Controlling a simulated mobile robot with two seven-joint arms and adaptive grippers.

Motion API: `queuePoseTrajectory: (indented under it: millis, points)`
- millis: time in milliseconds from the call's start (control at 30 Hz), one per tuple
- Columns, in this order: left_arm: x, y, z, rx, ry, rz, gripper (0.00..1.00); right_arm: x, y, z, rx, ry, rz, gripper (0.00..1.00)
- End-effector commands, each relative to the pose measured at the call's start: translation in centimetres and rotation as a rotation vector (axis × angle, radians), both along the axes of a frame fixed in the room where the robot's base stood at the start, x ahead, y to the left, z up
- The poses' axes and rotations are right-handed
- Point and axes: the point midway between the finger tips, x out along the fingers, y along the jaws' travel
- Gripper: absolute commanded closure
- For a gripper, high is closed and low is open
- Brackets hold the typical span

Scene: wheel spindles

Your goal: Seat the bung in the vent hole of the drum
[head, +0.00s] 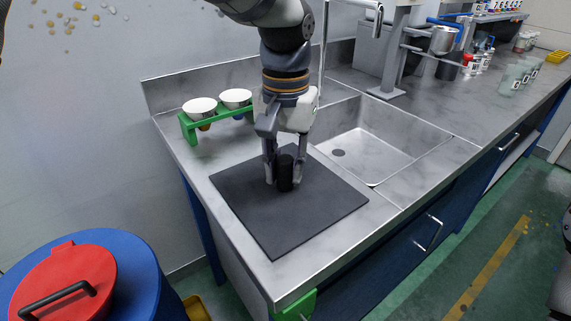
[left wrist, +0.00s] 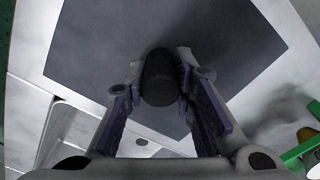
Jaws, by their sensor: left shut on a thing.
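The black bung (head: 285,173) is a short dark cylinder, roughly upright. My left gripper (head: 284,181) points down over the dark mat (head: 310,215), shut on the bung. In the left wrist view the bung (left wrist: 160,82) sits between the two fingers. I cannot tell whether its lower end touches the mat. The blue drum (head: 140,270) with a red lid (head: 62,285) and a black handle stands on the floor at the lower left, well away from the gripper. I cannot make out the vent hole. My right gripper is not in view.
A steel sink (head: 362,158) lies right of the mat. A tall stand (head: 390,60) and bottles fill the back counter. A gap separates counter and drum.

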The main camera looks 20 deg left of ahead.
Motion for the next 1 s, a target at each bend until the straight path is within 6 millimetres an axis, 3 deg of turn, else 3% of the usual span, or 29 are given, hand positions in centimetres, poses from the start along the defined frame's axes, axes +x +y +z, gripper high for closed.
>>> queuePoseTrajectory:
  millis: [67,100,167,533,800,1000]
  points:
    - [0.0,0.0,-0.2,0.000,0.000,0.000,1.00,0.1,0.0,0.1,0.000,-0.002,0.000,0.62]
    - [0.0,0.0,-0.2,0.000,0.000,0.000,0.70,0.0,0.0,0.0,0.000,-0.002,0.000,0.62]
    - [0.0,0.0,-0.2,0.000,0.000,0.000,0.56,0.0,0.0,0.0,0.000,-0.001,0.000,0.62]
    - [0.0,0.0,0.6,-0.001,-0.002,0.000,0.56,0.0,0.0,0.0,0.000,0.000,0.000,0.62]
    - [0.1,0.0,7.7,-0.001,-0.005,0.000,0.56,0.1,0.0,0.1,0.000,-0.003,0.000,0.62]
    - [0.1,0.0,11.2,-0.001,0.002,0.001,0.56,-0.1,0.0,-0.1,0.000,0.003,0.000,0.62]
